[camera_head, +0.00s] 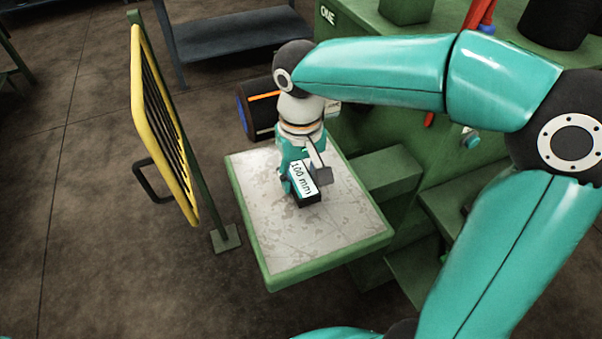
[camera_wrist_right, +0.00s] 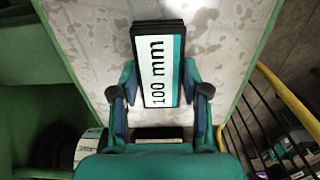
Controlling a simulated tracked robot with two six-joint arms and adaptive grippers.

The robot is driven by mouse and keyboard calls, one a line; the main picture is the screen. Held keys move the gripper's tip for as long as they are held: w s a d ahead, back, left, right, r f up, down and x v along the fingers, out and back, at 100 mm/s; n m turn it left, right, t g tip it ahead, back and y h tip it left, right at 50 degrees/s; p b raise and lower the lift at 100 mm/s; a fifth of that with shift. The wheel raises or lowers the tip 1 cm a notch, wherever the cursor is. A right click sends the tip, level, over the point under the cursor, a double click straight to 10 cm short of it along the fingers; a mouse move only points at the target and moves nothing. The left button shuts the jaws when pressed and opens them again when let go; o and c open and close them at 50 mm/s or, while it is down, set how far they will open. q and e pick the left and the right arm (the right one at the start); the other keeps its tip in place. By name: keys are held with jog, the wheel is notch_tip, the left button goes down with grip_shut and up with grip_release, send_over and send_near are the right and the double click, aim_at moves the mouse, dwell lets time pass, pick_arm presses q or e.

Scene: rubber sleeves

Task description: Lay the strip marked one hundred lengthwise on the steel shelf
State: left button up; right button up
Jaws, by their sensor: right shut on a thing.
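The strip marked 100 mm (camera_head: 303,180) is a dark block with a white and teal label. It is over the middle of the steel shelf (camera_head: 286,238), a worn grey plate with a green rim. My right gripper (camera_head: 309,178) is shut on the strip, with a finger on each long side. In the right wrist view the strip (camera_wrist_right: 158,62) points away between the fingertips of the gripper (camera_wrist_right: 160,92), above the shelf surface (camera_wrist_right: 222,35). I cannot tell whether the strip touches the shelf. My left gripper is not in view.
A yellow barred guard (camera_head: 160,120) stands left of the shelf. A green machine (camera_head: 400,140) stands to the right and behind. A dark roll with a blue rim and orange band (camera_head: 262,108) is behind the shelf. The front and left of the shelf are clear.

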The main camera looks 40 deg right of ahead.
jog(key=shift+f+b, duration=0.3)
jog(key=shift+f, duration=0.2)
jog(key=o, duration=1.1)
notch_tip(320, 180, up, 12)
